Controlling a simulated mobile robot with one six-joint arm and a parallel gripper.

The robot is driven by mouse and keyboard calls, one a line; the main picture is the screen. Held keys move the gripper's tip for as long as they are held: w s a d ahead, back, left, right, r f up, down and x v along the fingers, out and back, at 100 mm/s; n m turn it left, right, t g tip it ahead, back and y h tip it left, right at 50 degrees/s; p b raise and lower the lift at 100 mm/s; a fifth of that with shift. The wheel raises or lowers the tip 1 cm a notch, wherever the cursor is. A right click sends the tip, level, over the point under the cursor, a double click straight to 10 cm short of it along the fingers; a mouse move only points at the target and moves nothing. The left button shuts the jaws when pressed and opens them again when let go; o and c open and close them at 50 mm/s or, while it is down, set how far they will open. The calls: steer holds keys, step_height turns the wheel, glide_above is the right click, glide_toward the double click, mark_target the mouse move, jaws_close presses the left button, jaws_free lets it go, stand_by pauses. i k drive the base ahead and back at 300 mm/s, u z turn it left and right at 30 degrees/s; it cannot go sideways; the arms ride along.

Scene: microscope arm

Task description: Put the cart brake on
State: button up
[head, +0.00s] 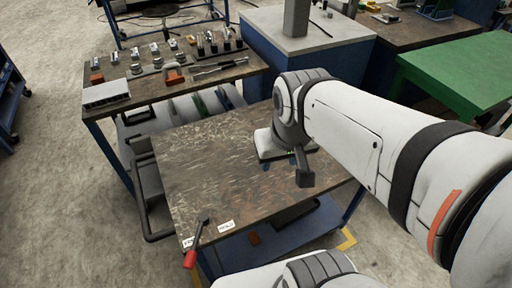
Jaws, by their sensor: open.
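The cart (200,165) has a scratched brown top and stands in the middle of the head view. A lever with a red grip (190,258) and a dark shaft sits at its near left edge, the grip hanging toward the bottom left. Two small white labels lie beside the lever, one to its right (226,226) and one partly behind the shaft (188,242); their print is too small to read. My gripper (279,164) is open over the right part of the cart top, well apart from the lever. Its fingertips are partly hidden by my wrist.
A workbench (150,112) with several small tools and parts stands behind the cart at the left. A grey-topped blue cabinet (275,60) stands behind it, and a green table (470,75) is at the right. Concrete floor is clear at the left.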

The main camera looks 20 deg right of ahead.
mark_target(203, 217)
steer(key=z, duration=0.15)
steer(key=k, duration=0.5)
steer(key=u, duration=1.2)
steer(key=i, duration=0.35)
steer(key=z, duration=0.15)
